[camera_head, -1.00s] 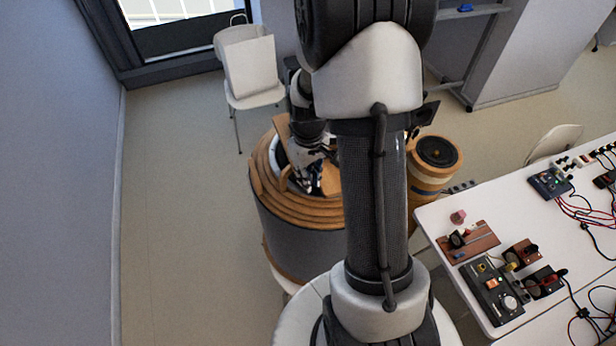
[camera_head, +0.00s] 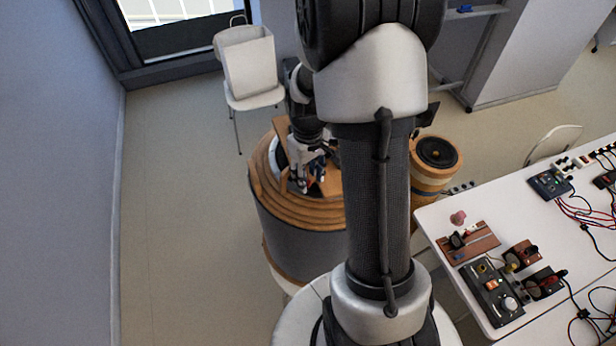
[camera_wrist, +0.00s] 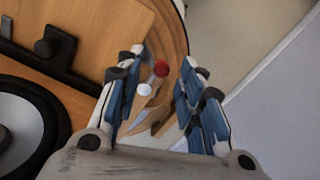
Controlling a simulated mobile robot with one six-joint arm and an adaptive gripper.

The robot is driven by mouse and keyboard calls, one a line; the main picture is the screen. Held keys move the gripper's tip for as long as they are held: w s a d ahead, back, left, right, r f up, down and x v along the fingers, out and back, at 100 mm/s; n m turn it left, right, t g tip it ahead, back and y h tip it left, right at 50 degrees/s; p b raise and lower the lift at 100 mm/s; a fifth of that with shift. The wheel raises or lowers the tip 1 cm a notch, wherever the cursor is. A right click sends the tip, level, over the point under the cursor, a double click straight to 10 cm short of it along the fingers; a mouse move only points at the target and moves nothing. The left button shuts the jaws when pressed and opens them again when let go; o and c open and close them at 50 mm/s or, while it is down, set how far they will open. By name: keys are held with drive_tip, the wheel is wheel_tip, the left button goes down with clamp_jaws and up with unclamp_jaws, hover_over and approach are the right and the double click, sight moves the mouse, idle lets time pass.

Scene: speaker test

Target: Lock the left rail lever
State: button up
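My gripper (camera_wrist: 160,82) is open, its blue-padded fingers spread apart in the wrist view. A red knob (camera_wrist: 161,68) and a white knob (camera_wrist: 144,90) show in the gap between the fingers, nearer the left finger. I cannot tell whether either touches it, or which belongs to the left rail lever. A black rail with an upright piece and a dark knob (camera_wrist: 45,48) lies on the wooden panel (camera_wrist: 115,25) at upper left. In the head view my gripper (camera_head: 305,185) is over the top of the large round wooden speaker cabinet (camera_head: 300,215); my arm hides part of it.
A black-rimmed speaker cone (camera_wrist: 22,125) lies left of the gripper. A smaller round speaker (camera_head: 432,170) stands right of my arm. A white table (camera_head: 440,225) with electrical devices and wires is at right. A white chair (camera_head: 250,70) stands behind. Floor at left is clear.

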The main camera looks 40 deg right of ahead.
sight(308, 181)
wheel_tip(308, 181, up, 11)
drive_tip(key=shift+f, duration=0.15)
idle(0.5)
drive_tip(key=s+a+f+t+b, duration=0.2)
drive_tip(key=s+a+f+b, duration=0.2)
drive_tip(key=s+a+b, duration=0.4)
drive_tip(key=s+a+f+t+b, duration=0.2)
drive_tip(key=s+a+f+b, duration=0.3)
drive_tip(key=b, duration=0.8)
drive_tip(key=s+a, duration=0.3)
drive_tip(key=shift+a+f+m+t, duration=0.2)
drive_tip(key=shift+f+m+t, duration=0.1)
